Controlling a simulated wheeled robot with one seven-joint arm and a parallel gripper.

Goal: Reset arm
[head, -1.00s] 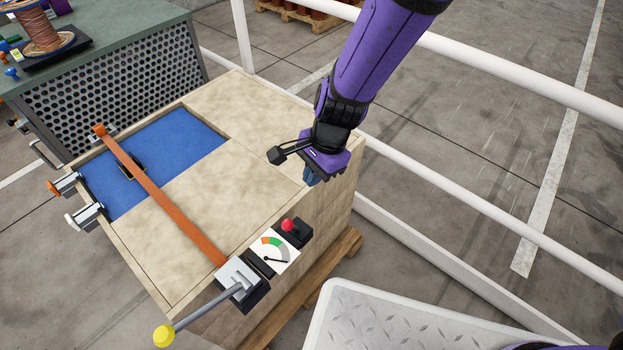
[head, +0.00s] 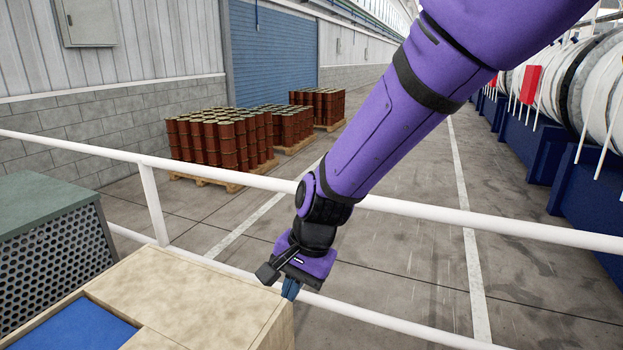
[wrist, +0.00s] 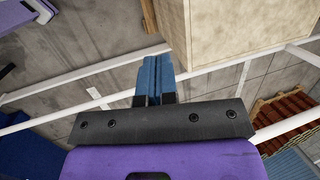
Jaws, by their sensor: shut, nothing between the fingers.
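My purple arm reaches down from the upper right in the head view. My gripper (head: 291,289) hangs at its end, fingers pointing down, beside the far right corner of the wooden crate (head: 205,295). In the wrist view the blue fingers of my gripper (wrist: 159,68) lie together, shut, with nothing between them. The crate's pale side (wrist: 240,25) shows close by, to the right of the fingers. I cannot tell from these views how wide the gap between fingers and crate is.
A white railing (head: 420,208) runs behind my gripper. A green-topped bench with a perforated side (head: 60,265) stands left. The crate has a blue recess (head: 75,328). Brown drums (head: 225,140) stand on pallets beyond the railing. The floor right of the crate looks clear.

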